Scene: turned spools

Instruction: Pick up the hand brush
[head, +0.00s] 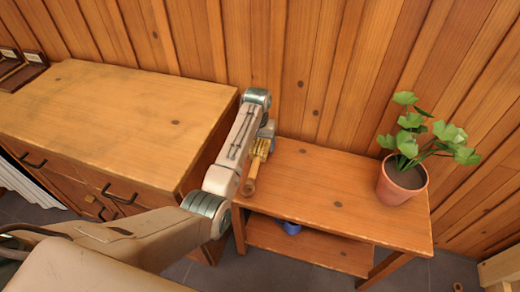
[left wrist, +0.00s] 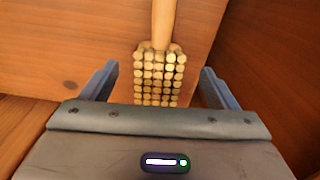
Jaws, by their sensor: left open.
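The hand brush (head: 251,186) is at the left end of the low wooden table, its light wooden handle pointing toward the front. In the left wrist view its block of round, pale bristle tufts (left wrist: 160,78) faces the camera, with the handle running up and out of the picture. My left gripper (head: 265,132) is over the bristle end, partly hidden by my arm in the head view. In the left wrist view its two fingers (left wrist: 158,72) stand apart on either side of the bristle block, with a gap at each side. My right gripper does not show.
The low table (head: 335,192) holds a potted plant (head: 402,183) at its right end; its middle is clear. A blue object (head: 291,228) is on its lower shelf. A taller wooden cabinet (head: 120,110) stands close on the left. A plank wall (head: 310,70) is behind.

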